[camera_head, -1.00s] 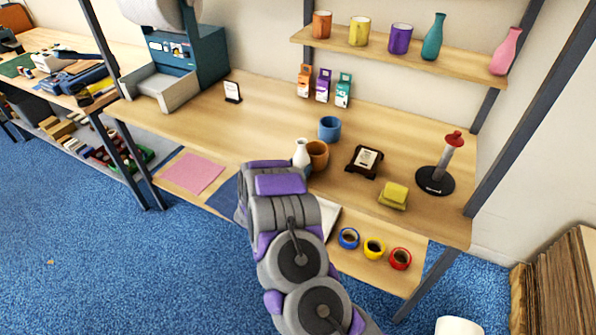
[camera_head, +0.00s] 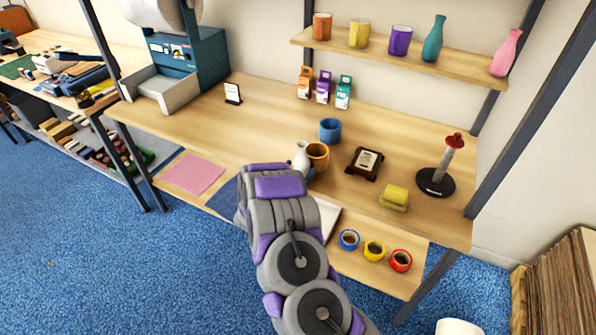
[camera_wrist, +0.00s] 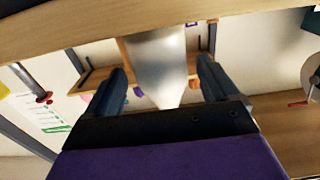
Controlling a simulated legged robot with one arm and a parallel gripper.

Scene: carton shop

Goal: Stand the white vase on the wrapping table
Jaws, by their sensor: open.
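The white vase (camera_head: 302,159) stands on the wooden wrapping table (camera_head: 250,128), close beside the brown mug (camera_head: 318,154). My arm hides part of its lower body in the head view. In the wrist view, which is upside down, the vase (camera_wrist: 158,62) shows blurred and large, with its narrow neck towards the gripper's palm. My gripper (camera_wrist: 163,70) is open, with one finger on each side of the vase. A strip of background shows between each finger and the vase. The fingers are mostly hidden behind my wrist in the head view.
A blue mug (camera_head: 330,130) stands behind the brown one. A plaque (camera_head: 364,163), yellow sponge-like block (camera_head: 395,197) and dark-based stand (camera_head: 436,182) are to the right. Tape rolls (camera_head: 374,250) lie in front. A pink sheet (camera_head: 193,174) lies left; the table's middle left is clear.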

